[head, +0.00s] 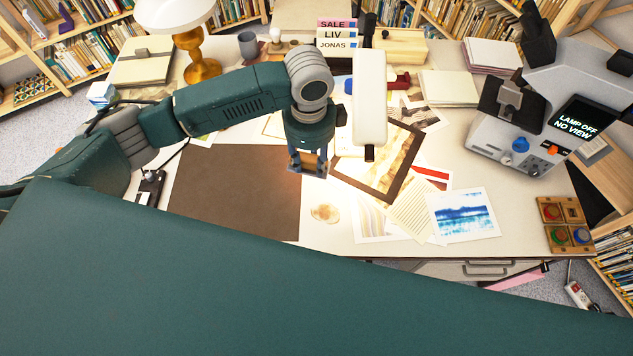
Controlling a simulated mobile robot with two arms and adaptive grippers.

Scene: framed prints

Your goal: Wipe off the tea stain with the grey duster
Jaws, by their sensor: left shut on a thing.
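The tea stain (325,213) is a pale brown patch on the white table (330,240), just right of the dark brown mat. My left gripper (308,172) points down above the table, behind and slightly left of the stain. It is shut on a small brownish-grey thing, which I take to be the grey duster (311,163). The fingers hide most of it, and I cannot tell whether it touches the table. The stain is fully visible, apart from the gripper. My right gripper is not in view.
The dark brown mat (235,192) lies left of the stain. A picture frame (407,181) and loose prints (463,214) lie to its right. A white lamp-like head (369,95) stands near my gripper. A grey device (520,130) stands at the right.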

